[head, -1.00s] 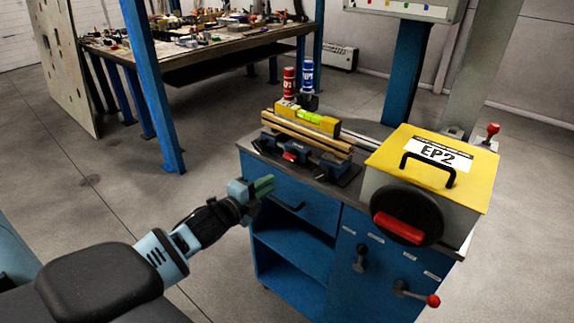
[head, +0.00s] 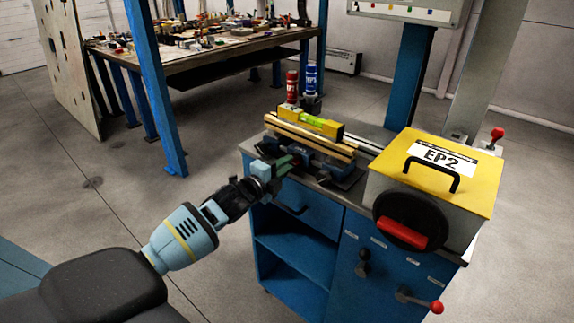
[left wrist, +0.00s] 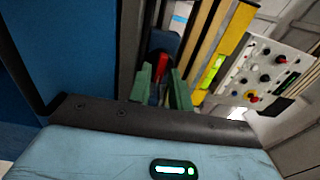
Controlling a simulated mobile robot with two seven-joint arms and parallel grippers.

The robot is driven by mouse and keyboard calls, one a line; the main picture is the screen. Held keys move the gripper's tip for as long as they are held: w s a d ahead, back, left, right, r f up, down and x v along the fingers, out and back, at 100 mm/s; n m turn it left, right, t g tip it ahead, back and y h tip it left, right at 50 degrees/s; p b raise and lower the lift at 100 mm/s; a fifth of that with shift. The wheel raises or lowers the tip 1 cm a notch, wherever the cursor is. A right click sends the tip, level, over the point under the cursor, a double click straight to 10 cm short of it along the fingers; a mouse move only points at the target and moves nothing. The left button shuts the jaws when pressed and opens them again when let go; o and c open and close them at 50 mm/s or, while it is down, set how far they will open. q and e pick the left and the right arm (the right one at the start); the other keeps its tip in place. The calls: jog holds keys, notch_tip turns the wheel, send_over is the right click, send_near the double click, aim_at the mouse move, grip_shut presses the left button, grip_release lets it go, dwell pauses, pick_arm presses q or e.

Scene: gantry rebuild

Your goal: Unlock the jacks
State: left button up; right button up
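My left gripper (head: 284,166) is at the front edge of the blue bench, close to the dark blue mechanism (head: 318,166) under the wooden strips. In the left wrist view its two green fingers (left wrist: 163,92) stand apart, with nothing visibly clamped. A red lever (left wrist: 163,64) shows between and beyond the fingertips, in front of a dark blue body (left wrist: 165,43). Whether a finger touches the lever cannot be told. In the head view the gripper largely hides this lever. My right gripper is not in view.
A yellow level (head: 305,121) lies on the wooden strips (head: 312,138). Red (head: 292,87) and blue (head: 311,80) bottles stand behind. A yellow-topped EP2 box (head: 435,160) fills the bench's right side. The floor at left is clear.

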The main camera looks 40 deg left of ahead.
pick_arm(q)
jog(key=shift+w+d, duration=0.1)
jog(key=shift+w, duration=0.45)
jog(key=shift+c, duration=0.3)
grip_shut()
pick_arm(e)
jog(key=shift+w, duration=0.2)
pick_arm(q)
jog(key=shift+n, duration=0.3)
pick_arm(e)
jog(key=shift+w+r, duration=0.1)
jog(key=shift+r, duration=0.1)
pick_arm(q)
jog(key=shift+n+p, duration=1.6)
jog(key=shift+n, duration=6.9)
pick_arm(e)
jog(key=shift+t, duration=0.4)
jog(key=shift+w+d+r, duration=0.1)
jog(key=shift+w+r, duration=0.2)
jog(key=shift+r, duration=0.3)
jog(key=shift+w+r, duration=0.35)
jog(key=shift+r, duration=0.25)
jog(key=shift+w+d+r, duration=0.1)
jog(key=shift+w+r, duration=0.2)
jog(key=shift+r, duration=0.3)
pick_arm(q)
jog(key=shift+n, duration=0.3)
